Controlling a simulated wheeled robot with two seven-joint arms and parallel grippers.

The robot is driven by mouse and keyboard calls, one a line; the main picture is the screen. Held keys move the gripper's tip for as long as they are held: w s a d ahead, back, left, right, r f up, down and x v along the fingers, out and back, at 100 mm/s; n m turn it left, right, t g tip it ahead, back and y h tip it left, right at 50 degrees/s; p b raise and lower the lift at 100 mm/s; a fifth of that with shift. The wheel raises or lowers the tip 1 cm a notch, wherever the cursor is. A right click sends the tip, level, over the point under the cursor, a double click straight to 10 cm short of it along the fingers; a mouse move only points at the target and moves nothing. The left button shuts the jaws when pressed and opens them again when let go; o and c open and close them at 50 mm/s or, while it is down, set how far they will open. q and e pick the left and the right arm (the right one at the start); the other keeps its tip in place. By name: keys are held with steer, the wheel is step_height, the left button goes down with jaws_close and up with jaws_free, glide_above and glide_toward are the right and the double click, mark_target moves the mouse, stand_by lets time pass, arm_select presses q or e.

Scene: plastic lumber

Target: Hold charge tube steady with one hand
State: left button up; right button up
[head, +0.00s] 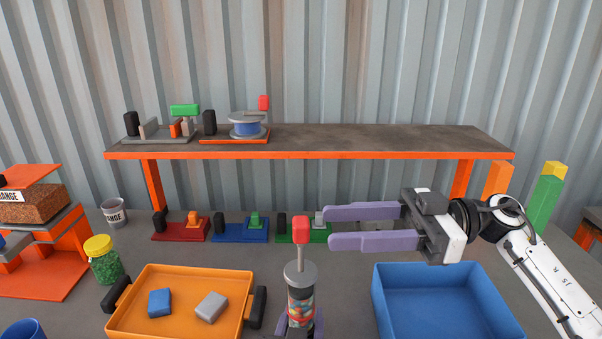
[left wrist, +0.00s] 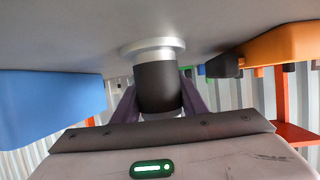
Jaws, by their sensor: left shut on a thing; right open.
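The charge tube (head: 301,298) stands upright near the front middle of the table. It is clear with colourful pellets inside, a grey cap, and a rod topped by a red handle (head: 300,230). My left gripper (head: 300,326) is shut on its lower part, mostly hidden at the bottom edge. In the left wrist view, which is upside down, purple fingers flank the tube's dark lower sleeve (left wrist: 157,88), and its silver foot meets the table. My right gripper (head: 329,227) is open and empty, its fingers pointing left, up and right of the red handle.
An orange tray (head: 180,324) with a blue and a grey block lies left of the tube. A blue bin (head: 450,268) lies to the right. Red, blue and green fixtures (head: 240,232) line the table under a raised shelf (head: 330,140). A pellet jar (head: 103,262) stands left.

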steer(key=a, duration=1)
steer(key=shift+s+a, duration=0.2)
steer(key=shift+a, duration=0.15)
jaws_close()
